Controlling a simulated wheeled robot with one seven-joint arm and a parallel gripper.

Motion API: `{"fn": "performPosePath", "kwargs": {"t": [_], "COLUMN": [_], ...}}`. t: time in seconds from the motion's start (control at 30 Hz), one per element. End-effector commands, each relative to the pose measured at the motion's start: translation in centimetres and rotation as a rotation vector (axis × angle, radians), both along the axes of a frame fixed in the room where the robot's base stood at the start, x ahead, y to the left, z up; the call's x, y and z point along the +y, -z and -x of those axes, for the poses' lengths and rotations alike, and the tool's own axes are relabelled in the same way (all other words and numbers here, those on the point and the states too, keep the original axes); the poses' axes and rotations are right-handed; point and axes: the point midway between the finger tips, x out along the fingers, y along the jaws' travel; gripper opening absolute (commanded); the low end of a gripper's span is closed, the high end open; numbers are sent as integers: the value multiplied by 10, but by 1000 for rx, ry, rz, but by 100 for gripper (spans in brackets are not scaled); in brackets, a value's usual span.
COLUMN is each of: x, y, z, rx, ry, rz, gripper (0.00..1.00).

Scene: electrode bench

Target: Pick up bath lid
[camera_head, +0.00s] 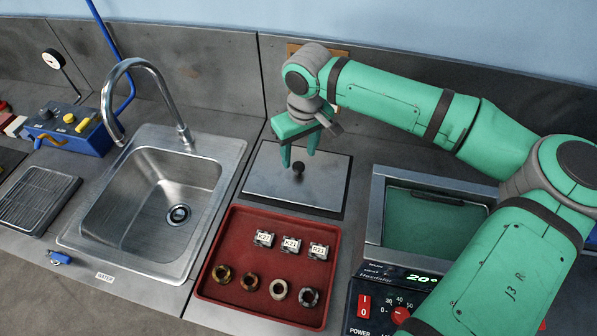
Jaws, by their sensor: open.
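The bath lid (318,191) is a flat grey metal plate with a small black knob (298,168) near its middle. It lies on the bench between the sink and the bath (430,222). The bath is uncovered and shows greenish liquid. My gripper (299,160) is green and points down over the lid, with its two fingers apart around or just above the knob. I cannot tell whether the fingers touch the knob. Nothing is held.
A red tray (212,290) in front of the lid holds labelled blocks and several rings. A steel sink (130,215) with a tall faucet (150,64) is at left. A blue box (75,138) and a wire rack (36,203) stand farther left. The bath's control panel (385,300) faces front.

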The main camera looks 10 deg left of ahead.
Motion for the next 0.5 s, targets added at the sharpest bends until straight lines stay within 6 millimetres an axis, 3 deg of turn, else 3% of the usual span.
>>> {"fn": "performPosePath", "kwargs": {"t": [0.17,0.5], "x": [1,4], "y": [10,51], "z": [-3,-12], "rx": [-1,0], "ry": [0,-2], "rz": [1,0], "gripper": [48,48]}}
